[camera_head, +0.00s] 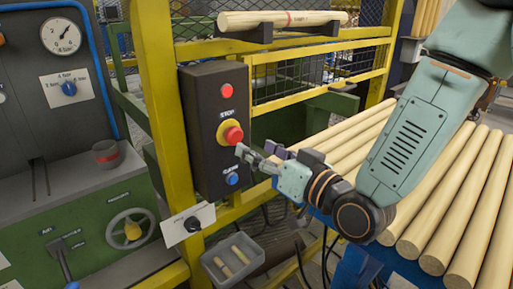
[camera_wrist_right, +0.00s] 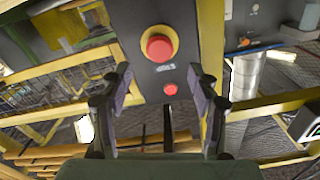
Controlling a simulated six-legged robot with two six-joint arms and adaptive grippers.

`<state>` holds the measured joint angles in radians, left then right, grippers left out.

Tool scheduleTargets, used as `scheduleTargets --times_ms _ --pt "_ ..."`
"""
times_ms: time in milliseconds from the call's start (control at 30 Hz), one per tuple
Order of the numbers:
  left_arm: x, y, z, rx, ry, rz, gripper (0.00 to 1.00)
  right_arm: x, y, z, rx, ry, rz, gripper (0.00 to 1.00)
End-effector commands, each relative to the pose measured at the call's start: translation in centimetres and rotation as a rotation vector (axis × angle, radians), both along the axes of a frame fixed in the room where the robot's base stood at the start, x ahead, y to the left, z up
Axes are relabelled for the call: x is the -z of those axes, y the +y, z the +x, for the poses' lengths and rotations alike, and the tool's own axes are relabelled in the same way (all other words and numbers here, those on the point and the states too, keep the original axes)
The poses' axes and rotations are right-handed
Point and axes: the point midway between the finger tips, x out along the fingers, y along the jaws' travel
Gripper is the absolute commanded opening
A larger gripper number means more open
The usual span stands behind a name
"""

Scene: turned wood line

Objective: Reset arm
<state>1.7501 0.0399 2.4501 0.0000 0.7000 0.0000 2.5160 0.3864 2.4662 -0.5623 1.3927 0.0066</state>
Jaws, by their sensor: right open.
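My right arm comes in from the upper right in the head view. Its gripper (camera_head: 257,157) is in front of the dark control box (camera_head: 208,95), just right of the red emergency stop button (camera_head: 233,134) and above the blue button (camera_head: 232,179). In the right wrist view the gripper (camera_wrist_right: 160,90) is open, with the two fingers spread apart and nothing between them. The red stop button (camera_wrist_right: 159,48) on its yellow ring shows beyond the fingertips, and a smaller red button (camera_wrist_right: 168,89) lies between the fingers. My left gripper is not in view.
A yellow post (camera_head: 160,105) stands beside the box. Long wooden rods (camera_head: 452,200) lie under my right arm, and another rod (camera_head: 282,19) rests on a holder above. A grey bin (camera_head: 234,260) with short wood pieces sits below. A green machine (camera_head: 85,215) stands left.

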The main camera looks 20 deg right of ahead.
Motion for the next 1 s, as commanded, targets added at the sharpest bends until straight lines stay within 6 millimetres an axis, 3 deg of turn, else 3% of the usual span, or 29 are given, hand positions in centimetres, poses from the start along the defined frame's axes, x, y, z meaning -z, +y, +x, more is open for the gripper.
scheduleTargets --times_ms 500,633,667,767,800,1000 --pt "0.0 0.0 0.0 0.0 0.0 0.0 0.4 0.1 0.0 -0.1 -0.002 0.005 -0.002 0.61" --pt "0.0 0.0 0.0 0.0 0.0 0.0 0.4 2.1 -0.4 0.0 0.016 0.095 -0.026 0.61" --pt "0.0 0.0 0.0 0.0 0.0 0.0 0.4 3.1 -0.7 0.0 0.03 0.138 -0.035 0.61" --pt "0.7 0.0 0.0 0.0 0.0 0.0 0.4 9.2 -1.5 -1.0 0.072 0.342 -0.091 0.61" --pt "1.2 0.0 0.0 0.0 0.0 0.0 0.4 12.0 -1.8 -1.8 0.086 0.422 -0.111 0.61" --pt "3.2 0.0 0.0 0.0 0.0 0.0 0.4 24.1 -2.9 -7.4 0.129 0.775 -0.198 0.61"
